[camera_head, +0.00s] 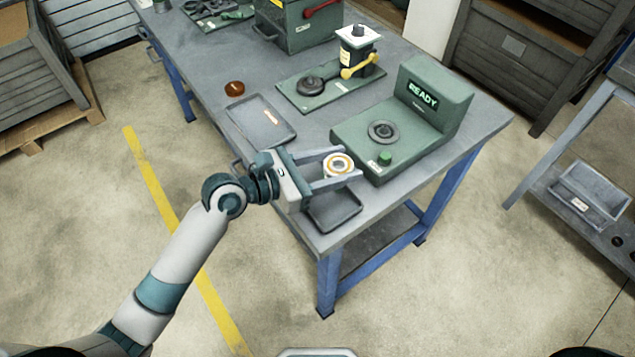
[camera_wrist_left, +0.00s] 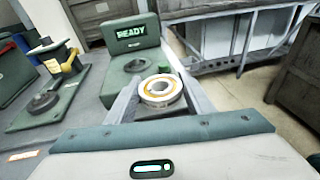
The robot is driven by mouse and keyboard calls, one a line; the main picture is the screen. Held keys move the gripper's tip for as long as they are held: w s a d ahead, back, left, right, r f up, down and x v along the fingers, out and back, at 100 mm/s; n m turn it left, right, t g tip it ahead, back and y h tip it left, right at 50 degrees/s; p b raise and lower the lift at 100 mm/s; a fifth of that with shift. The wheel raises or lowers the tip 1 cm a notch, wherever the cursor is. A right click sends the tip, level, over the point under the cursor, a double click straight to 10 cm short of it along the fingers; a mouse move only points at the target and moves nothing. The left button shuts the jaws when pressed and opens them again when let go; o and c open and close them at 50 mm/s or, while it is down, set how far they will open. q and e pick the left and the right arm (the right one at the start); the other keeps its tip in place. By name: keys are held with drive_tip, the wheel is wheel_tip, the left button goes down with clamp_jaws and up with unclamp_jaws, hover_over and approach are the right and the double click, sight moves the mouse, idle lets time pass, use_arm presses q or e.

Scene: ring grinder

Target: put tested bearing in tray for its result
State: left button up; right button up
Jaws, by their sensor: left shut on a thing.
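A bearing (camera_head: 339,164), a pale ring with an orange band, is between the fingers of my left gripper (camera_head: 335,168). It also shows in the left wrist view (camera_wrist_left: 160,88), with the fingers shut on its sides. The gripper holds it above the near end of the bench, over or close to a dark tray (camera_head: 333,212). A second grey tray (camera_head: 260,119) lies farther back on the bench. The green tester (camera_head: 392,135) stands behind and right of the gripper. Its screen (camera_head: 422,94) reads READY and its round seat (camera_head: 382,131) is empty. My right gripper does not show.
A green button (camera_head: 385,157) is on the tester's front. An amber disc (camera_head: 234,88) lies near the bench's left edge. A shelf (camera_head: 590,195) holding a grey bin stands at the right.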

use_arm(q)
drive_tip(key=a+f, duration=0.1)
drive_tip(key=a, duration=0.1)
drive_tip(key=a+f, duration=0.1)
drive_tip(key=a, duration=0.1)
drive_tip(key=shift+s+f, duration=0.15)
drive_tip(key=shift+s, duration=0.05)
drive_tip(key=shift+a+f, duration=0.1)
drive_tip(key=shift+a, duration=0.1)
drive_tip(key=shift+f, duration=0.2)
wheel_tip(320, 180, down, 3)
drive_tip(key=shift+r, duration=0.1)
drive_tip(key=shift+f+b, duration=0.3)
drive_tip(key=shift+f, duration=0.15)
drive_tip(key=shift+f, duration=0.1)
